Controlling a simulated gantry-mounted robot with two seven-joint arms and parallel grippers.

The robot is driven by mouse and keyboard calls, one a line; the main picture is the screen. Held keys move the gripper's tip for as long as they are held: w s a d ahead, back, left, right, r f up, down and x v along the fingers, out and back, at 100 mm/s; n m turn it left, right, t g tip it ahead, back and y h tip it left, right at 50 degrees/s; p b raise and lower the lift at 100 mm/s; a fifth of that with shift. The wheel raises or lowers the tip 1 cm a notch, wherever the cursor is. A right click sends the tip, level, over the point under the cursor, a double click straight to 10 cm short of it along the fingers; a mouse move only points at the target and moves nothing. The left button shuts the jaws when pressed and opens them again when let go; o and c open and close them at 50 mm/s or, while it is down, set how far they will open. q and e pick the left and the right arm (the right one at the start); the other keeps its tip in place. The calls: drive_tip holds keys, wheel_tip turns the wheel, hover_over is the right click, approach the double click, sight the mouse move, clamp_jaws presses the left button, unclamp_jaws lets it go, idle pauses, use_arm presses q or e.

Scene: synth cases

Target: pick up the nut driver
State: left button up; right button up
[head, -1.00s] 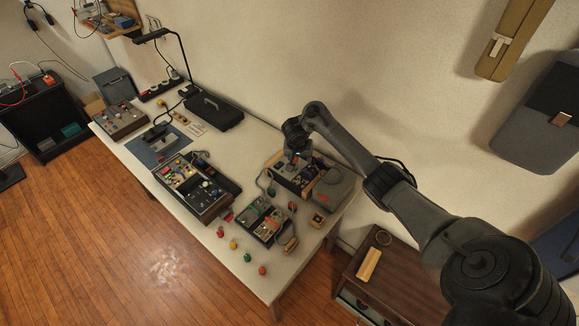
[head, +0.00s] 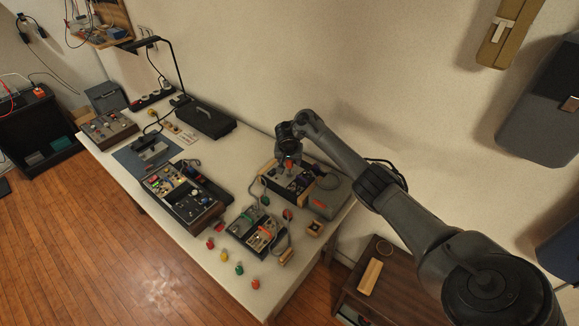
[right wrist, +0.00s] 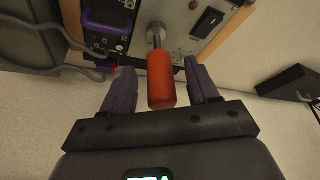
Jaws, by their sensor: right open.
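The nut driver has an orange-red handle (right wrist: 161,80) and a short metal shaft pointing at the panel of a synth case (right wrist: 188,22). In the right wrist view its handle lies between the two purple-grey fingers of my right gripper (right wrist: 159,72), with a gap on both sides. My right gripper is open. In the head view my right gripper (head: 289,163) is over the synth case at the table's back right, where a small bit of the orange handle shows. My left gripper is not in view.
A grey case (head: 327,193) stands close right of the gripper. Cables and a smaller synth case (head: 258,228) lie in front, with several coloured knobs near the front edge. A black case (head: 207,121) sits at the wall. Bare tabletop (head: 240,160) lies left of the gripper.

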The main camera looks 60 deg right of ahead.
drive_tip(key=x, duration=0.2)
drive_tip(key=shift+d+f+b, duration=0.1)
drive_tip(key=shift+f+b, duration=0.2)
drive_tip(key=shift+b, duration=0.1)
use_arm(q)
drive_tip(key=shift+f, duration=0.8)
use_arm(e)
drive_tip(key=shift+w, duration=0.1)
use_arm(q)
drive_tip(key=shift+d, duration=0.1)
use_arm(e)
drive_tip(key=c, duration=1)
drive_tip(key=shift+r, duration=0.1)
